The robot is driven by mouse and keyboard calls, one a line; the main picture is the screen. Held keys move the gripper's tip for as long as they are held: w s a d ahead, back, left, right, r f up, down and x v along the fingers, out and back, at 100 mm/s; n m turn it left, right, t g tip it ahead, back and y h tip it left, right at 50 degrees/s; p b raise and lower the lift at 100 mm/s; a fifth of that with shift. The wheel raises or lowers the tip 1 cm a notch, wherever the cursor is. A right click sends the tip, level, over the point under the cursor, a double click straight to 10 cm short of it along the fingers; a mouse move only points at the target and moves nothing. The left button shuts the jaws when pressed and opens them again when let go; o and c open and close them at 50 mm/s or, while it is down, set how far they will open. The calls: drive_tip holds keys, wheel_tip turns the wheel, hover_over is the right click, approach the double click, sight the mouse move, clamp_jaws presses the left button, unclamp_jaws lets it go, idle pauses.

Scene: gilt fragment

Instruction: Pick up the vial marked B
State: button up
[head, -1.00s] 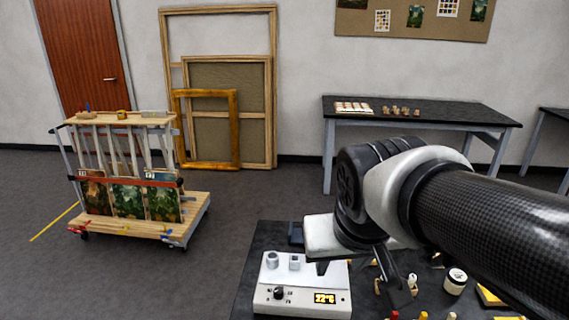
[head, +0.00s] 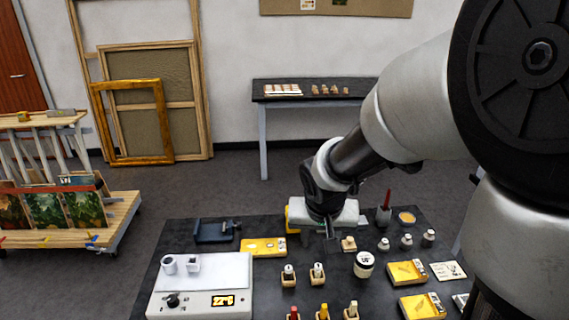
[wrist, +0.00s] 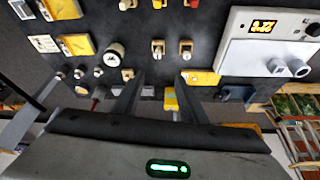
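Several small vials stand in wooden blocks on the dark table. A red-topped vial (head: 293,313), a yellow-topped vial (head: 323,311) and a pale-topped vial (head: 351,309) stand in the front row, cut by the head view's lower edge. The letters are too small to read, so I cannot tell which is B. My gripper (head: 328,228) is above the table behind the middle pair. In the wrist view my gripper (wrist: 160,80) is open and empty.
A white heater box with a display (head: 200,288) stands at the left. A white jar (head: 364,264), a small wooden block (head: 349,244) and several small bottles (head: 406,242) are to the right. Yellow boxes (head: 407,272) lie at the far right. A yellow card (head: 263,246) lies behind.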

drive_tip(key=d+f, duration=0.1)
drive_tip(key=b, duration=0.3)
hover_over(318, 266)
drive_tip(key=s, duration=0.2)
wheel_tip(318, 266, down, 11)
drive_tip(key=x, duration=0.3)
drive_tip(key=b+x, duration=0.1)
drive_tip(key=x, duration=0.1)
drive_tip(key=shift+s+a+f, duration=0.2)
drive_tip(key=shift+f, duration=0.1)
clamp_jaws()
